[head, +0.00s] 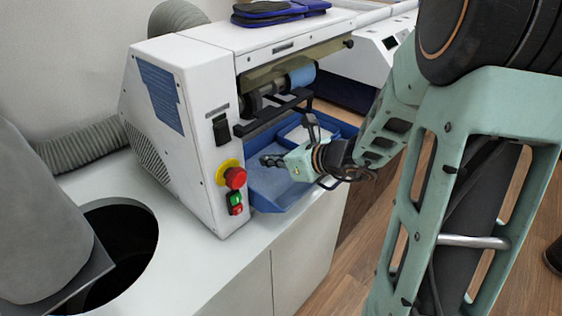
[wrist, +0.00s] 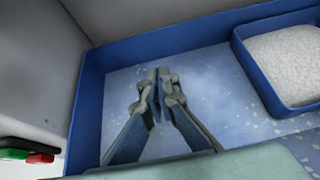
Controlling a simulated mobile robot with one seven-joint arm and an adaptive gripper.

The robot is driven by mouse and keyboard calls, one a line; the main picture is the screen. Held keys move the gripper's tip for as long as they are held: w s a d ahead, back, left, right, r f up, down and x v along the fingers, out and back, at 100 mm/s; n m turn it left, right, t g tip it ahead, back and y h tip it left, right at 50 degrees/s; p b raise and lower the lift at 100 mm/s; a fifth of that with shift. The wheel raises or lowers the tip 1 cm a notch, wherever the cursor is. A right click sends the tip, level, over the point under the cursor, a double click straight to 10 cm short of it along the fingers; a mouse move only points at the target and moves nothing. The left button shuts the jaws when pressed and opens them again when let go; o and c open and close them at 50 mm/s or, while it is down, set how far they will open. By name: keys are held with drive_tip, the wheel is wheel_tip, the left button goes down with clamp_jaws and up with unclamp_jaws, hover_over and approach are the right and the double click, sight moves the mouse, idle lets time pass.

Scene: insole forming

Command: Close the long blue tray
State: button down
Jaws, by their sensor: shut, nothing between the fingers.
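The long blue tray (head: 284,192) sits at the bottom of the white machine, below its rollers, and sticks out at the front. In the wrist view its blue wall (wrist: 180,40) and pale speckled floor fill most of the picture. A smaller blue box (wrist: 255,75) with white granules stands inside it on the right; it also shows in the head view (head: 312,128). My gripper (head: 270,160) is over the tray. In the wrist view its fingers (wrist: 157,85) are shut and empty above the tray floor. I cannot tell whether they touch it. My arm hides part of the tray's right side.
The white machine (head: 190,75) has a red emergency knob (head: 235,178) and green and red buttons (head: 236,202) left of the tray. A black bar (head: 275,112) crosses above the tray. A round hole (head: 120,235) opens in the white counter at left. Wooden floor lies at right.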

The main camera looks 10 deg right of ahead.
sight(246, 147)
drive_tip(key=w+a, duration=0.2)
drive_tip(key=w, duration=0.1)
drive_tip(key=w+a, duration=0.1)
drive_tip(key=shift+w+a+f, duration=0.15)
drive_tip(key=shift+w+f, duration=0.1)
drive_tip(key=shift+f, duration=0.15)
drive_tip(key=w+a, duration=0.1)
drive_tip(key=w+a+b, duration=0.1)
drive_tip(key=shift+w+f, duration=0.1)
drive_tip(key=shift+w, duration=0.3)
drive_tip(key=shift+r, duration=0.3)
drive_tip(key=shift+a, duration=0.1)
